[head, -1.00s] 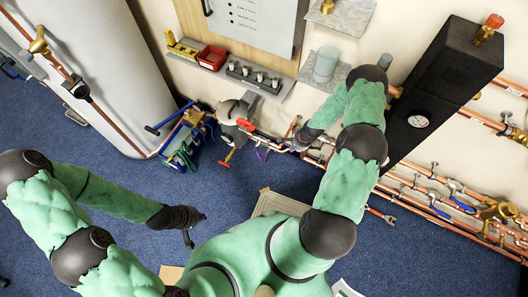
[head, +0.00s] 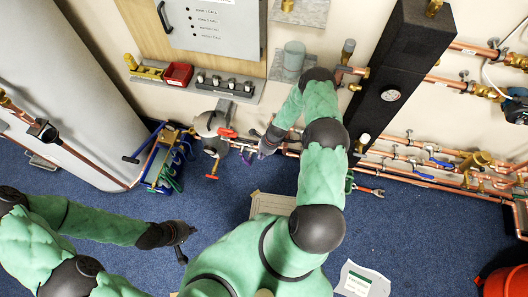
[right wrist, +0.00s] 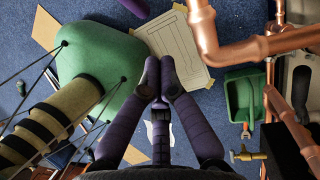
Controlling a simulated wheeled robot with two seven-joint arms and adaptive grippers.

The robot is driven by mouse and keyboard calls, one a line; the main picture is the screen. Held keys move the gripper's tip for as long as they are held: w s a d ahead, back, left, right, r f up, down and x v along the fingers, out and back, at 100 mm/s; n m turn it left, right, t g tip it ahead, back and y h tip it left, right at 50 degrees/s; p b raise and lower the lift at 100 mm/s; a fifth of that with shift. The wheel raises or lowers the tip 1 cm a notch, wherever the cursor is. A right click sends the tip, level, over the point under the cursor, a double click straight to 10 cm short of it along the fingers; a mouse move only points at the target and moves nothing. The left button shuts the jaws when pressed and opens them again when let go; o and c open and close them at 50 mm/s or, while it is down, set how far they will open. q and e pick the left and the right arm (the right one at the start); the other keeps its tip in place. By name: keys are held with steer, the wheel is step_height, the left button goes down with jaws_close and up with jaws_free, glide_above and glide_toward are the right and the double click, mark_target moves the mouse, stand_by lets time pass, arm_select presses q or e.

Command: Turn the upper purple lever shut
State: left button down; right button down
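A small purple lever (head: 247,158) shows in the head view on the copper pipework low on the wall, just left of my right gripper (head: 264,150). I cannot tell whether it is the upper one. In the right wrist view my right gripper (right wrist: 159,72) has its fingertips together with nothing seen between them. A dark purple rounded bar (right wrist: 135,6) is cut by the top edge there; I cannot tell if it is the lever. My left gripper (head: 187,246) is open and empty over the blue floor, away from the pipes.
An orange-red handle (head: 228,133) sits on the grey valve body left of the purple lever. A black column with a gauge (head: 391,95) stands right of my right arm. Copper pipes (right wrist: 245,48) run close by in the right wrist view. A green dustpan (right wrist: 243,97) lies below.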

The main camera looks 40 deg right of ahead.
mark_target(245, 160)
steer(key=w+a+f+b, duration=0.1)
steer(key=w+a+f, duration=0.1)
steer(key=a+f, duration=0.1)
steer(key=shift+w+a+f, duration=0.25)
steer(key=shift+a+f, duration=0.05)
steer(key=shift+f, duration=0.3)
steer(key=shift+w+a+f+b, duration=0.25)
steer(key=shift+w+f+b, duration=0.05)
steer(key=shift+f+b, duration=0.25)
steer(key=shift+w+a+f+b, duration=0.2)
steer(key=shift+w+f+b, duration=0.05)
steer(key=shift+f+b, duration=0.25)
steer(key=shift+d, duration=0.1)
